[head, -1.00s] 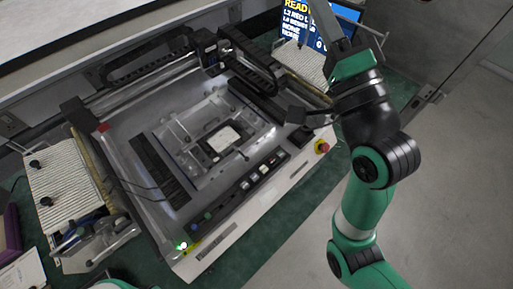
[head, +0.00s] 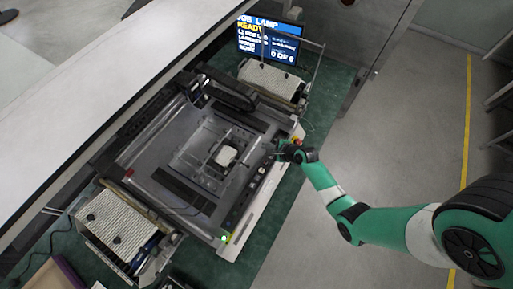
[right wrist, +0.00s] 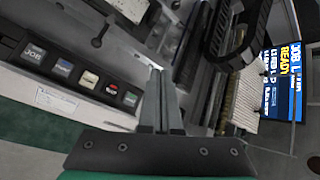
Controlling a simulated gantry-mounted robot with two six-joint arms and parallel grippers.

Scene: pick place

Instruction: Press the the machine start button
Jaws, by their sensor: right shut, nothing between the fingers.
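The machine (head: 200,125) stands on a green surface, with a row of buttons along its front strip (head: 241,197). The start button's label is too small to read. My right gripper (head: 279,150) is shut and empty at the strip's far right end. Its fingertips (right wrist: 156,70) show beyond the green button; contact cannot be told. My left gripper is not in view.
A screen (head: 268,42) reads READY and 0 OF 6. Ribbed trays stand at the back right (head: 272,80) and front left (head: 117,222). A green lamp (head: 225,239) glows at the machine's front corner. Open floor (head: 380,130) lies to the right.

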